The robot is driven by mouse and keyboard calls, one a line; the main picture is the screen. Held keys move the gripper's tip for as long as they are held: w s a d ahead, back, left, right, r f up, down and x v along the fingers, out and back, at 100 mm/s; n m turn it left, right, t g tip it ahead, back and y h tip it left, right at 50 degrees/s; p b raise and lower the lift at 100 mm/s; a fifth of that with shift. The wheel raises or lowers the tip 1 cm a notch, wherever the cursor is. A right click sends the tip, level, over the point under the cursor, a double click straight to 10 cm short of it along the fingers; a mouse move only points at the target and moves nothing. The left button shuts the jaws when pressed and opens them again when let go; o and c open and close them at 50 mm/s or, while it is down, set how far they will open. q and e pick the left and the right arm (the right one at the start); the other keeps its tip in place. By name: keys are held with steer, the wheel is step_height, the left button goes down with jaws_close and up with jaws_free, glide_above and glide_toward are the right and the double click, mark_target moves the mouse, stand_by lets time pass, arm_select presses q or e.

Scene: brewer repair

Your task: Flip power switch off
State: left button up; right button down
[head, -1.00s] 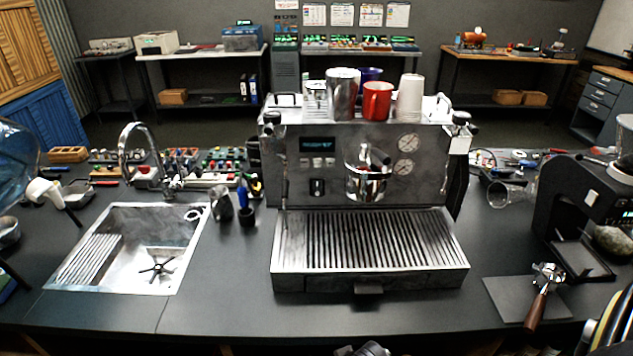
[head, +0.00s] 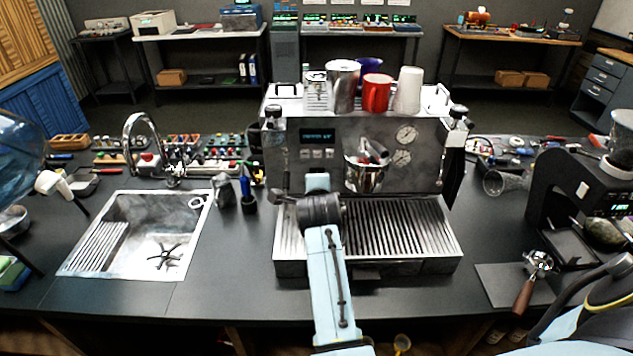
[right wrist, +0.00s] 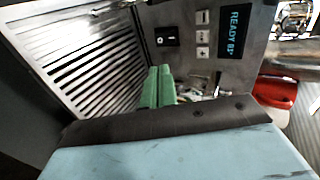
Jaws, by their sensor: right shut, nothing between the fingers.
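The espresso machine (head: 245,250) stands mid-counter; its front panel carries a lit display (head: 318,136) showing READY in the right wrist view (right wrist: 236,30). The power switch (right wrist: 166,38) is a black rocker with a white mark on that panel, next to the small square buttons. In the head view my arm hides it. My right gripper (right wrist: 157,88) has green fingers, shut together and empty. In the right wrist view its tips are just below the switch, with a small visible gap. In the head view only the gripper's back (head: 318,182) shows. My left gripper is not in view.
Cups, including a red mug (head: 376,93), stand on top. A sink (head: 75,262) is at left; a portafilter (head: 535,270) and grinder (head: 570,190) are at right.

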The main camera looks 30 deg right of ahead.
steer(key=shift+w, duration=0.15)
steer(key=shift+b+x, duration=5.5)
steer(key=shift+x, duration=1.4)
steer(key=shift+d, duration=0.15)
